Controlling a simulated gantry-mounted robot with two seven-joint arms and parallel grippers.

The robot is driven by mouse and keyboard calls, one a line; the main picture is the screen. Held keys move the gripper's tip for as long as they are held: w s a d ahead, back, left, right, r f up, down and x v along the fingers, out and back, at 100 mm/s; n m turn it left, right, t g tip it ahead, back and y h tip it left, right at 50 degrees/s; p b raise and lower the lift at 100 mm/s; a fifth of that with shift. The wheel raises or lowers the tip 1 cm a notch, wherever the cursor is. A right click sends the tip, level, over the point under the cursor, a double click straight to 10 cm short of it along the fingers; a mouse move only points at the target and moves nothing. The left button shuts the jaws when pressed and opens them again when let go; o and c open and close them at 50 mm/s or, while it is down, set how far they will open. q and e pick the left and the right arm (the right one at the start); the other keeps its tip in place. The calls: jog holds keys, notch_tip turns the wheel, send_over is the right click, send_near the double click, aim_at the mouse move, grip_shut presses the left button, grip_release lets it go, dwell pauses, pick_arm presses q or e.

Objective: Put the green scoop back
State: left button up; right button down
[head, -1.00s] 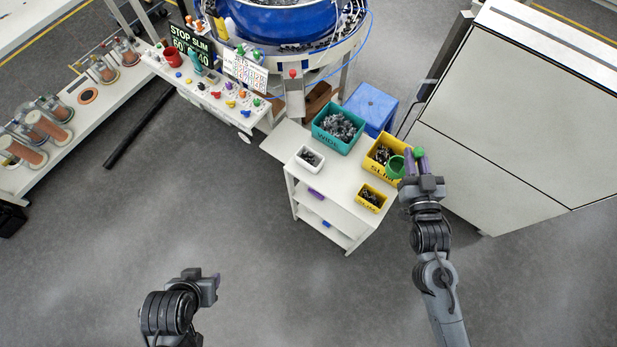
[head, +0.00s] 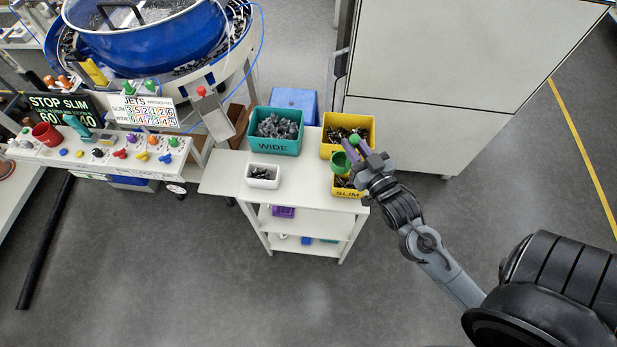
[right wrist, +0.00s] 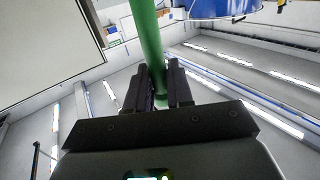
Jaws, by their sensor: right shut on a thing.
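The green scoop (head: 341,163) is in my right gripper (head: 360,148). In the head view its cup shows over the gap between the two yellow bins, the big rear one (head: 369,128) and the small front one marked SLIM (head: 347,194). I cannot tell its exact height. In the right wrist view the scoop's green handle (right wrist: 148,40) runs up from between the shut fingers of the right gripper (right wrist: 160,88). My left gripper is outside both current views.
The white cart (head: 220,187) also carries a teal bin marked WIDE (head: 274,147) and a small white bin (head: 263,184). A blue stool (head: 293,98) stands behind it. A pale cabinet (head: 430,60) stands behind the bins. A control bench (head: 100,160) is at left.

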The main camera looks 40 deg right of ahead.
jog(key=w+a+f+b, duration=0.1)
jog(key=w+a+f, duration=0.5)
jog(key=a+f, duration=0.2)
jog(key=shift+w+f, duration=0.2)
jog(key=shift+f, duration=0.75)
jog(key=shift+f, duration=0.15)
jog(key=c, duration=1)
grip_release()
